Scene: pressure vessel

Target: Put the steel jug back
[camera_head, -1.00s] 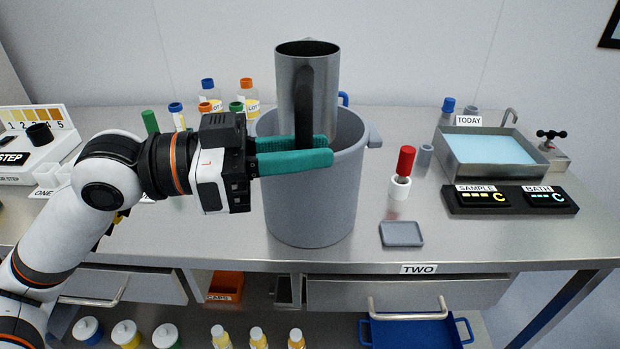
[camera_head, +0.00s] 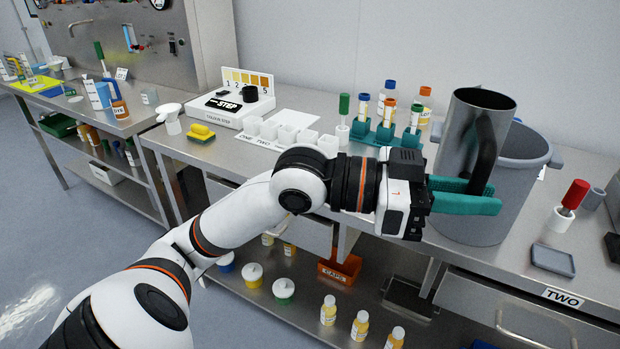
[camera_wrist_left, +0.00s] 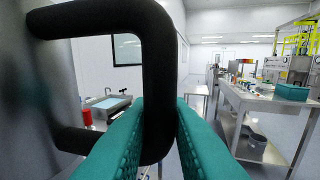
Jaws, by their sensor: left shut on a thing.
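The steel jug (camera_head: 459,133) is a tall grey cylinder with a black handle (camera_head: 484,152). My left gripper (camera_head: 484,194) is shut on the handle, with its teal fingers on either side of it. The handle (camera_wrist_left: 158,75) stands upright between the fingers in the left wrist view, with the jug's steel wall (camera_wrist_left: 40,110) at the left. In the head view the jug overlaps the left part of a large grey pot (camera_head: 515,190) on the bench. The jug's lower end is hidden behind the fingers and pot area. My right gripper is not in view.
A teal rack (camera_head: 372,138) with bottles stands left of the pot. Bare bench shows near the yellow sponge (camera_head: 201,132).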

